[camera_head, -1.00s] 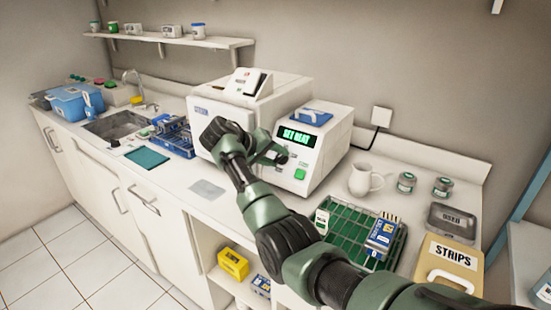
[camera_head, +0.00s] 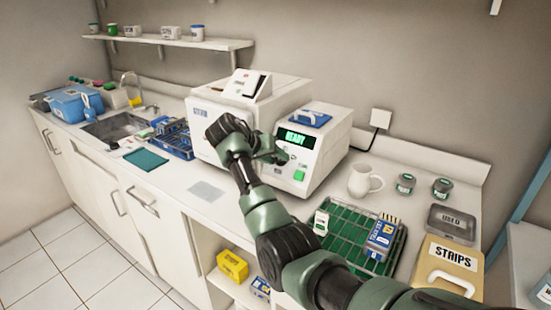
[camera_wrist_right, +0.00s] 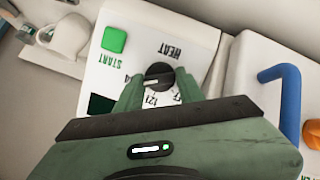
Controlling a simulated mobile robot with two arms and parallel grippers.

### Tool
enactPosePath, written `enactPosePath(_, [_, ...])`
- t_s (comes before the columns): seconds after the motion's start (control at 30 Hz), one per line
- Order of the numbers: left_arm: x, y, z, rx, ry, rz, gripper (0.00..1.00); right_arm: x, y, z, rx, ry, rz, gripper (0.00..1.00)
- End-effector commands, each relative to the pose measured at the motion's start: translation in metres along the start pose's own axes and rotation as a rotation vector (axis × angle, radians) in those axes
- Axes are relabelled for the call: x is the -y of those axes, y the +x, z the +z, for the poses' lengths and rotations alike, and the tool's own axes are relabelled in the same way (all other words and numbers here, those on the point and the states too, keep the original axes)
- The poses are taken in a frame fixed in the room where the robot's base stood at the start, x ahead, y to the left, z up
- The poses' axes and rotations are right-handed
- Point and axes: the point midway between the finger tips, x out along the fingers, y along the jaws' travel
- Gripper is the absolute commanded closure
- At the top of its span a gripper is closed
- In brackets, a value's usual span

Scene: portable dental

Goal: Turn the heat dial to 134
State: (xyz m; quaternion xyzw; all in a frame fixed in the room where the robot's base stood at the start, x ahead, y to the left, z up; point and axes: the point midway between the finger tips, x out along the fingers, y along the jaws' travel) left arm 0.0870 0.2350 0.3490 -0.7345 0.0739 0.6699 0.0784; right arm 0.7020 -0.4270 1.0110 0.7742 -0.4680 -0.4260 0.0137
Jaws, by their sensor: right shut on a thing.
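The white steriliser's control panel (camera_head: 305,158) faces me, and its screen (camera_head: 296,139) reads READY in green. In the right wrist view the black heat dial (camera_wrist_right: 158,77) sits under the upside-down word HEAT. My right gripper (camera_head: 281,157) is shut on the dial, one finger on each side, which also shows in the wrist view (camera_wrist_right: 157,90). The dial's white mark points left in that view, towards a number partly hidden by a finger, ending in 4. The number 121 (camera_wrist_right: 158,101) shows below the dial. My left gripper is out of view.
The green START button (camera_head: 299,175) is below the dial on the panel. A white jug (camera_head: 361,182) and a green rack (camera_head: 345,235) stand to the right on the counter. A blue handle (camera_wrist_right: 285,85) is near the gripper in the wrist view.

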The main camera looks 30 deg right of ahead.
Motion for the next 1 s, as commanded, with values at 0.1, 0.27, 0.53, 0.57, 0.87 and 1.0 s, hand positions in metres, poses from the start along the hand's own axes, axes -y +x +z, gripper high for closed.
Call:
enactPosePath(0.1, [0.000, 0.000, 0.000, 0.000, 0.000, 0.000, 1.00, 0.001, 0.000, 0.001, 0.002, 0.001, -0.002, 1.00])
enactPosePath(0.27, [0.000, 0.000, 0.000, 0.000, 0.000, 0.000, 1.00, 0.001, 0.000, 0.001, 0.002, 0.001, -0.002, 1.00])
enactPosePath(0.53, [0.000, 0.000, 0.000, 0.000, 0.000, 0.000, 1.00, 0.000, 0.000, 0.000, 0.001, 0.000, -0.001, 0.42])
enactPosePath(0.57, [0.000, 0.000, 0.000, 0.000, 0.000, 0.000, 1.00, 0.000, 0.000, 0.000, 0.001, 0.000, -0.001, 0.42])
enactPosePath(0.87, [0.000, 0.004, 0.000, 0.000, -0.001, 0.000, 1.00, 0.002, -0.020, 0.000, -0.002, 0.000, -0.003, 0.42])
enactPosePath(1.0, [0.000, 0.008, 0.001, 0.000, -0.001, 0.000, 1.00, 0.002, -0.045, 0.000, -0.002, 0.002, -0.004, 0.42])
